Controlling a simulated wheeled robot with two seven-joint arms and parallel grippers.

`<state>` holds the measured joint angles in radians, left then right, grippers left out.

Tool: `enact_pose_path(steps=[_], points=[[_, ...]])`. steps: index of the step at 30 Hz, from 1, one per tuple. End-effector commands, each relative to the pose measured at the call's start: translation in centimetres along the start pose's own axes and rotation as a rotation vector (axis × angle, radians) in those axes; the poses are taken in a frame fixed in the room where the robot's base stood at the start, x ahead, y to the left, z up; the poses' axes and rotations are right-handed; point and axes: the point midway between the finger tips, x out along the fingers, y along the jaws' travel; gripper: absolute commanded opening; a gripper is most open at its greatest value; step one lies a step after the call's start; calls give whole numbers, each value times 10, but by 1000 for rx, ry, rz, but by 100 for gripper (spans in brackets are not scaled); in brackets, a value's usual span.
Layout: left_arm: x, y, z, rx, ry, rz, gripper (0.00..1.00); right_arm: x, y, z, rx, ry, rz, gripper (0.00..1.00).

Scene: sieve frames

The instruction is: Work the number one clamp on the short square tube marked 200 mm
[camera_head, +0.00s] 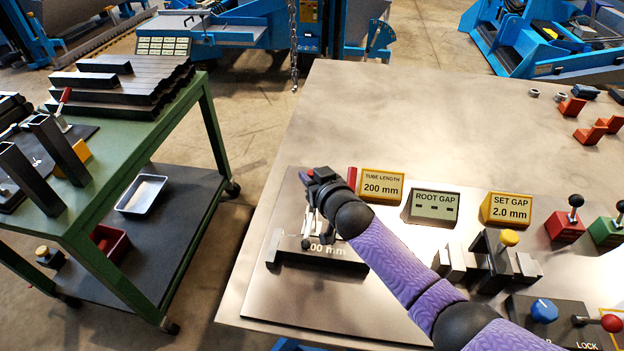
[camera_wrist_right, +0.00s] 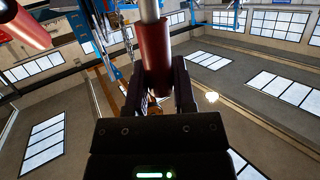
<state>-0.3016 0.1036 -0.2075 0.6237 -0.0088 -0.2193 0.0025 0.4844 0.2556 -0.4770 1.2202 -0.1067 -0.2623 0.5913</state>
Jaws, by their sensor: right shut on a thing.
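A short dark square tube (camera_head: 290,256) lies on the fixture plate at the near left of the table. Lettering ending in "00 mm" shows beside it, its start hidden. My right gripper (camera_head: 311,177) is above it, with the clamp's metal parts (camera_head: 307,228) below, partly hidden by my wrist. In the right wrist view my gripper (camera_wrist_right: 157,88) is shut on a red cylindrical clamp handle (camera_wrist_right: 154,48) with a pale rod beyond it. A second red handle (camera_wrist_right: 25,24) shows at the upper left there. I cannot read a clamp number. My left gripper is out of view.
Signs for tube length (camera_head: 382,186), root gap (camera_head: 434,207) and set gap (camera_head: 506,209) stand behind my right arm. A block fixture with a yellow knob (camera_head: 509,238) stands to the right. A green cart (camera_head: 205,110) with tubes is at left. The table's far middle is clear.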

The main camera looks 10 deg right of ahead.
Motion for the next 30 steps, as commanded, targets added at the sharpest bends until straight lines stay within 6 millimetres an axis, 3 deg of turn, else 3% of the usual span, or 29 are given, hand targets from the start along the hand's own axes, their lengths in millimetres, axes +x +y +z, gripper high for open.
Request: enact_pose_path(steps=[11, 12, 16, 25, 30], points=[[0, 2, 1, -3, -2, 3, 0, 0, -1, 1, -3, 0, -1, 0], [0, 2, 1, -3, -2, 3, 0, 0, -1, 1, -3, 0, -1, 40], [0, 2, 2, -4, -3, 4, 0, 0, -1, 1, -3, 1, -1, 67], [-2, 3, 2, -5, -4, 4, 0, -2, 0, 0, -2, 1, -1, 67], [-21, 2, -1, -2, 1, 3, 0, -33, -1, -4, -1, 0, -1, 67]])
